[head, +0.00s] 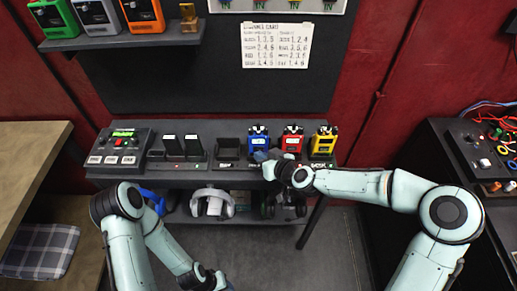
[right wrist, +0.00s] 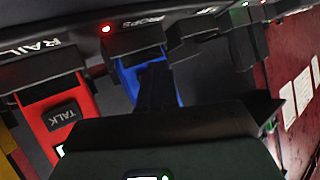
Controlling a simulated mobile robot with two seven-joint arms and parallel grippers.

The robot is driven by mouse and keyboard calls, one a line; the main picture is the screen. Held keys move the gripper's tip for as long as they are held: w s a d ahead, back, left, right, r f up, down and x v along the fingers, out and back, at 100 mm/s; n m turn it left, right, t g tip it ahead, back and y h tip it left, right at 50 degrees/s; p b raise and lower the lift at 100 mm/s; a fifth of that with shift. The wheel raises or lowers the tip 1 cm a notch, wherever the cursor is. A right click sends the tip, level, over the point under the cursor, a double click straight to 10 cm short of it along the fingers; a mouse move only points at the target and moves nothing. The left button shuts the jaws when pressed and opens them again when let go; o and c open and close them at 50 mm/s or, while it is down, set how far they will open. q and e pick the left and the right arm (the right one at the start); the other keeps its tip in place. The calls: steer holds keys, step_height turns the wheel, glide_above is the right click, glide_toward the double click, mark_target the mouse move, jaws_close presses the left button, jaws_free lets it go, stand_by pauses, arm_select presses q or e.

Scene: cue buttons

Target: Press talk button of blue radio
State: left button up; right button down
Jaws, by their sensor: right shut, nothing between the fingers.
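The blue radio (head: 258,138) stands in a dark charging stand on the bench, left of the red radio (head: 292,139). My right gripper (head: 262,156) is shut and empty, right at the front of the blue radio. In the right wrist view the dark fingers (right wrist: 157,88) lie across the face of the blue radio (right wrist: 127,78) and hide its talk button. I cannot tell whether they touch it. The red radio (right wrist: 55,118) shows its TALK button (right wrist: 63,115) there. My left arm is low at the left, and its gripper end is cut off at the bottom edge.
A yellow radio (head: 323,142) stands right of the red one. An empty dark stand (head: 228,149) and a control box (head: 117,148) are to the left. Side benches stand left and right.

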steer(key=shift+w, duration=0.55)
stand_by(1.5)
stand_by(0.4)
steer(key=shift+s+f+b, duration=0.1)
steer(key=shift+s+b, duration=0.35)
arm_select(q)
steer(key=shift+s+f+b, duration=0.3)
steer(key=shift+s+f, duration=0.45)
steer(key=shift+f, duration=0.2)
arm_select(e)
steer(key=shift+s, duration=0.55)
steer(key=shift+w, duration=0.1)
steer(key=shift+s+b, duration=0.35)
steer(key=shift+s, duration=0.1)
arm_select(q)
steer(key=shift+s+f+b, duration=0.35)
steer(key=shift+f+b, duration=0.05)
steer(key=shift+f, duration=0.25)
steer(key=shift+s+f+b, duration=0.35)
steer(key=shift+f+b, duration=0.1)
steer(key=shift+f, duration=0.2)
steer(key=shift+s+f+b, duration=0.35)
steer(key=shift+f+b, duration=0.05)
steer(key=shift+f, duration=0.25)
arm_select(e)
steer(key=shift+s, duration=2.15)
